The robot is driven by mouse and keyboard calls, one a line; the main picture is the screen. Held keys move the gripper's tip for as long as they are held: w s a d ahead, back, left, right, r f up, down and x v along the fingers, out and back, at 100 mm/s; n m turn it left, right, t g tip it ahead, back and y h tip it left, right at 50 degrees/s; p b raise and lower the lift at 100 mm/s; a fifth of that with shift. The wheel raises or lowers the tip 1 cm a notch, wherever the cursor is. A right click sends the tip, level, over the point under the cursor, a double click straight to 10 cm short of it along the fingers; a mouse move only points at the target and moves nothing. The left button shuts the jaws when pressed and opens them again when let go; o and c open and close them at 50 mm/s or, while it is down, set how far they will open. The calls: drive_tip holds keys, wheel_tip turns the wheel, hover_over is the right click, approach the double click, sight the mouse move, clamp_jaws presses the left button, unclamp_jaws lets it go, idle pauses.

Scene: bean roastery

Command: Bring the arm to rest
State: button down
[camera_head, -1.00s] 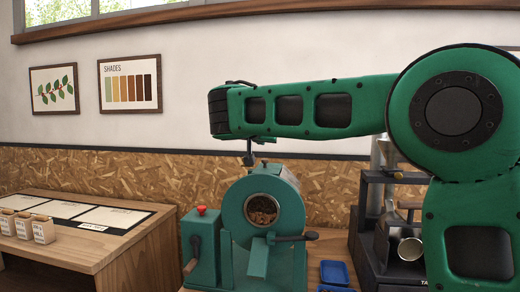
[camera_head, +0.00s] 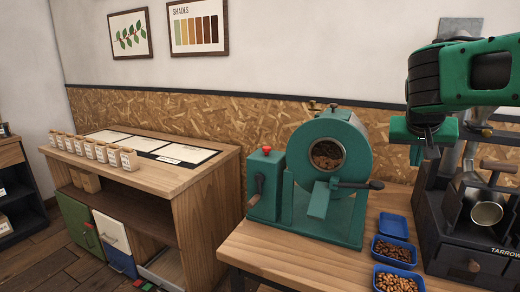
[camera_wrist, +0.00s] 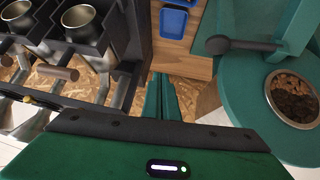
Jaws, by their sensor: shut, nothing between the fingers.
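My green arm enters at the upper right of the head view.
Blue trays (camera_head: 394,227), several with beans, stand on the wooden table (camera_head: 263,254) between roaster and black machine (camera_head: 465,243). A metal cup (camera_head: 487,214) sits at the machine. At left, a wooden counter (camera_head: 202,184) holds several small jars (camera_head: 100,150) and cards.

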drive_tip(key=s+d+f+g+y, duration=0.1)
drive_tip(key=s+d+f+g, duration=0.1)
drive_tip(key=s+f, duration=0.4)
drive_tip(key=s+d+f+g+y, duration=0.1)
drive_tip(key=s+d+f+g, duration=0.2)
drive_tip(key=s, duration=0.5)
drive_tip(key=s+a+f+y, duration=0.1)
drive_tip(key=s+a+f, duration=0.1)
drive_tip(key=s+f, duration=0.3)
drive_tip(key=s+a+f+g+y, duration=0.1)
drive_tip(key=s+f, duration=0.3)
drive_tip(key=s, duration=0.8)
drive_tip(key=shift+s+a+f+m+g+y, duration=0.25)
drive_tip(key=shift+a+f+m+g+y, duration=0.1)
drive_tip(key=shift+a+y, duration=0.35)
drive_tip(key=shift+w+f, duration=0.25)
drive_tip(key=shift+w, duration=0.4)
